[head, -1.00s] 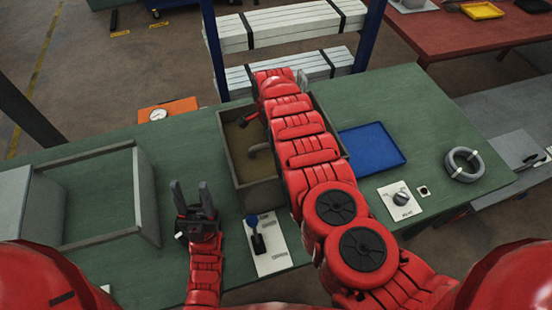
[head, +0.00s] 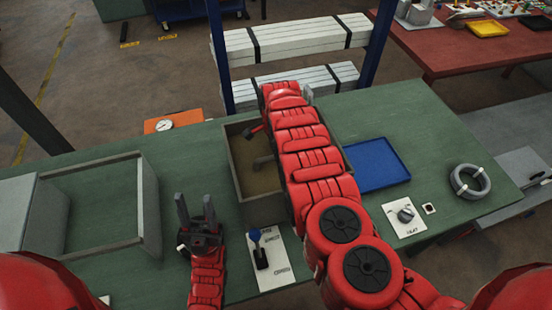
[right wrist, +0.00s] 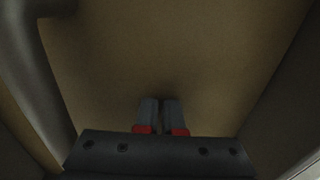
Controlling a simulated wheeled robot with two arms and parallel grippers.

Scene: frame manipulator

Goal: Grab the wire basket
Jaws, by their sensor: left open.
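I cannot make out a wire basket in either view. An open box (head: 233,175) with a tan floor stands mid-table in the head view. My right arm reaches across it and hides much of its right side. My left gripper (head: 195,196) is open and empty, left of the box.
A grey open frame (head: 148,205) stands at the left. A panel with a blue-knobbed lever (head: 257,250) lies in front of the box. Blue posts and white beams stand behind.

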